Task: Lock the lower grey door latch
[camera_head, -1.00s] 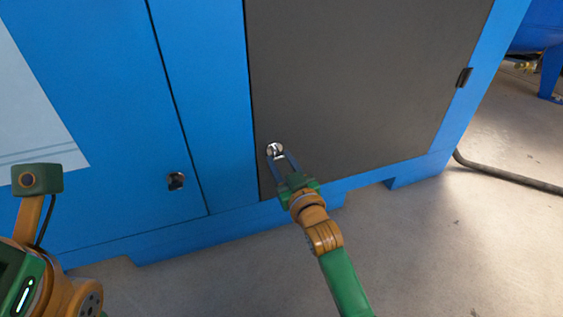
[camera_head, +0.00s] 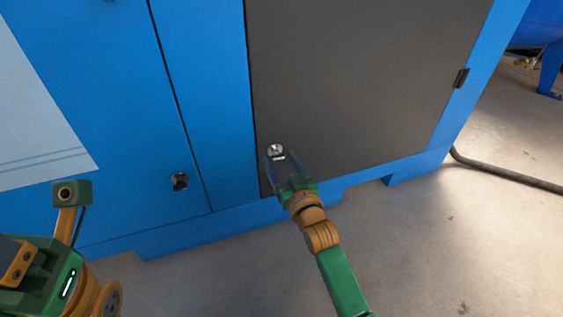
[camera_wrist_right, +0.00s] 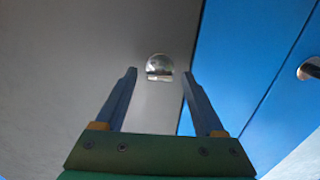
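The lower latch (camera_head: 276,151) is a small round silver fitting near the lower left corner of the grey door (camera_head: 360,80). In the right wrist view the latch (camera_wrist_right: 159,67) shows as a shiny disc with a pale bar at its lower edge. My right gripper (camera_head: 281,157) is open at the latch, its two blue fingers spread to either side. In the right wrist view the fingers (camera_wrist_right: 160,73) are wide apart with nothing between them, and the latch shows beyond their tips. My left arm shows at the lower left, but its fingers are not visible.
A blue panel left of the grey door carries another latch (camera_head: 180,181), also in the right wrist view (camera_wrist_right: 309,69). A black hinge (camera_head: 461,78) is on the door's right edge. A dark hose (camera_head: 510,176) lies on the floor at right.

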